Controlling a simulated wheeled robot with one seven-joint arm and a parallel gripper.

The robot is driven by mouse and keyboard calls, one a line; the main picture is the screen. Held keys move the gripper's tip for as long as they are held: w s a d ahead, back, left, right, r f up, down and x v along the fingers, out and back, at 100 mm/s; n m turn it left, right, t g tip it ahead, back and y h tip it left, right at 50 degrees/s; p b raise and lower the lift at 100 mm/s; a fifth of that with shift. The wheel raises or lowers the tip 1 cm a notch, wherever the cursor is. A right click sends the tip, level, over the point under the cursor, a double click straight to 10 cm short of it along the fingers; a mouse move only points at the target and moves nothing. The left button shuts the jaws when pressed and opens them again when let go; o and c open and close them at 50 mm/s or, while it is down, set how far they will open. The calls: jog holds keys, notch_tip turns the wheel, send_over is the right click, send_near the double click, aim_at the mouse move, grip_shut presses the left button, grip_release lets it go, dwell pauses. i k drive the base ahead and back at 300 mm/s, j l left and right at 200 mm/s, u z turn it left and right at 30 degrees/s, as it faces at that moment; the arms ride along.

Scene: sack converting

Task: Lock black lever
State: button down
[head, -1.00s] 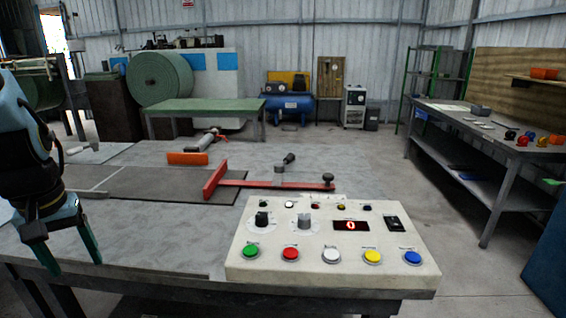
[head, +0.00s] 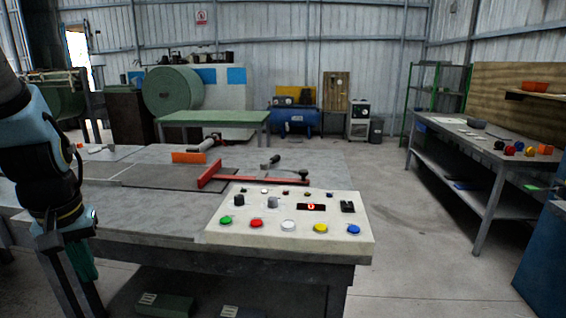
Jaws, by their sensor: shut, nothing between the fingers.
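A small black-handled lever (head: 271,160) stands on the grey table, just behind a red bar (head: 250,179); its handle slants up to the right. It is small in the picture, and I cannot tell its lock state. The red bar has a black knob (head: 303,174) at its right end and a red crosspiece at its left. My gripper (head: 80,290) points downward at the lower left, in front of the table's front edge. It is shut and empty, far to the left of the lever and apart from it. Its fingertips are partly cut off or unclear.
A white control box (head: 290,243) with coloured buttons sits at the table's front right corner, nearer than the lever. An orange block (head: 188,157) lies behind the dark plate (head: 160,177). A workbench (head: 470,135) stands at right, with open floor between.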

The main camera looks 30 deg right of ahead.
aim_at(264, 165)
jog(key=z, duration=4.2)
jog(key=i+l, duration=0.1)
jog(key=i, duration=0.3)
jog(key=i+u, duration=0.2)
jog(key=i, duration=0.25)
jog(key=i+u, duration=0.2)
jog(key=i, duration=0.3)
jog(key=i+l+u, duration=0.25)
jog(key=i, duration=0.2)
jog(key=i+l+u, duration=0.2)
jog(key=i, duration=0.25)
jog(key=i+j+u, duration=0.2)
jog(key=i+u, duration=0.2)
jog(key=i+j+u, duration=0.1)
jog(key=i+u, duration=0.6)
jog(key=u, duration=0.15)
jog(key=i+l+u, duration=0.15)
jog(key=i+u, duration=0.3)
jog(key=i+l+u, duration=0.1)
jog(key=i+u, duration=0.3)
jog(key=i, duration=1.6)
